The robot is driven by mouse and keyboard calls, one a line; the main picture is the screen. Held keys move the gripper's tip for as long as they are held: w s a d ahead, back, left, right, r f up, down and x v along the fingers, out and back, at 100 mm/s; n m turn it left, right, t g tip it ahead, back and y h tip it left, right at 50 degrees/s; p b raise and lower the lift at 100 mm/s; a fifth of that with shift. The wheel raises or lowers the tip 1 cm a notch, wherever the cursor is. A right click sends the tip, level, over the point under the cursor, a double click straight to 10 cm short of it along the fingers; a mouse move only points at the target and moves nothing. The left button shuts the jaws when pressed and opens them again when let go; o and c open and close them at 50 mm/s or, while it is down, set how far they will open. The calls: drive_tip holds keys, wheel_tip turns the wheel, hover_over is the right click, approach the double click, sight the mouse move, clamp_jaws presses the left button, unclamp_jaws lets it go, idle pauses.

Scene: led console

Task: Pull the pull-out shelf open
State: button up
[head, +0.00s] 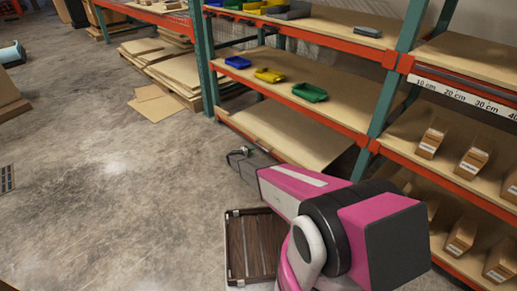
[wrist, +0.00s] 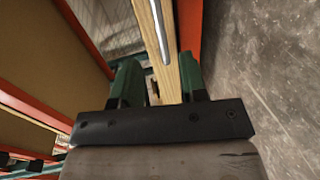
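The pull-out shelf (head: 290,135) is the low wooden board in the rack's left bay, with an orange front edge in the head view. My gripper (head: 240,154) is in front of that shelf's left part, low down. In the wrist view, my gripper (wrist: 158,78) has its two green fingers spread apart. A pale wooden edge (wrist: 150,20) with a long grey metal bar (wrist: 160,35) on it runs between and beyond the fingers. The bar's near end lies close to the fingertips. I see no clear contact, and depth is hard to judge.
A rack upright (head: 207,65) stands left of the shelf. A middle shelf (head: 300,80) with blue, yellow and green bins is above. Open concrete floor (head: 110,210) lies to the left.

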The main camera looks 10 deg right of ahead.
drive_tip(key=x, duration=1)
drive_tip(key=shift+r, duration=0.1)
drive_tip(key=shift+s, duration=0.1)
clamp_jaws()
